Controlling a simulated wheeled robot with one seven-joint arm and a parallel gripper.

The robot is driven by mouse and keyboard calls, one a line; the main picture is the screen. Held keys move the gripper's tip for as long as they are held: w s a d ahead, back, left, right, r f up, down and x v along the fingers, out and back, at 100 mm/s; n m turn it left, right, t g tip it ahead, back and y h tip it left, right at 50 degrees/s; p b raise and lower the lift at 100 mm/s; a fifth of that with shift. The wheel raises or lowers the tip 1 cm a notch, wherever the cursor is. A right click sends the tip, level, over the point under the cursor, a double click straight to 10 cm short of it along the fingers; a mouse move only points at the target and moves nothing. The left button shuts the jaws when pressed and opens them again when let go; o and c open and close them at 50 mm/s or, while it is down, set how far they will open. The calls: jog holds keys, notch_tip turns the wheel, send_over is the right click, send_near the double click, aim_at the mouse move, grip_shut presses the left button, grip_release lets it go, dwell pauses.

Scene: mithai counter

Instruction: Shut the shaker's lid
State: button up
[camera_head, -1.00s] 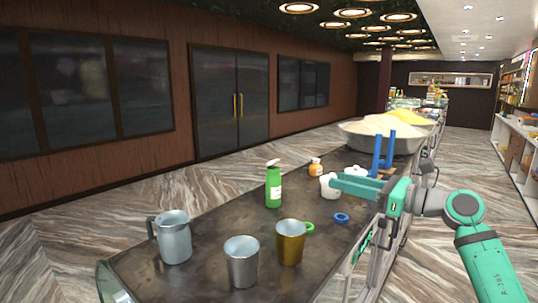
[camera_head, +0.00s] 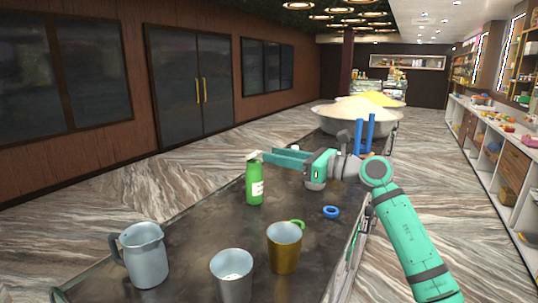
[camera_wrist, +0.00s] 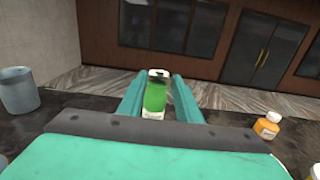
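The green shaker (camera_head: 254,186) stands upright on the dark counter, with a white label and a pale lid (camera_head: 254,156) that looks tilted up. In the wrist view the shaker (camera_wrist: 155,98) shows between the fingers, its white and dark top (camera_wrist: 158,75) facing me. My gripper (camera_head: 274,156) is at about the height of the shaker's top, just to its right in the head view. In the wrist view my gripper (camera_wrist: 157,84) is open, with one finger on each side of the shaker's image. I cannot tell whether it touches the shaker.
A metal jug (camera_head: 146,258), a steel cup (camera_head: 233,275) and a brass cup (camera_head: 284,250) stand at the near end of the counter. A blue ring (camera_head: 331,212) lies to the right. An orange bottle (camera_wrist: 267,125) stands to the right in the wrist view.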

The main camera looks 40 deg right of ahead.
aim_at(254, 154)
jog(key=x, duration=0.3)
grip_shut()
jog(key=shift+f, duration=0.1)
jog(key=shift+s+f+t+y, duration=0.1)
jog(key=shift+f+t+y, duration=0.3)
jog(key=shift+t, duration=0.35)
jog(key=shift+s+f+t+y, duration=0.1)
jog(key=shift+f+t+y, duration=0.1)
jog(key=shift+f+t, duration=0.45)
jog(key=shift+r, duration=0.1)
grip_release()
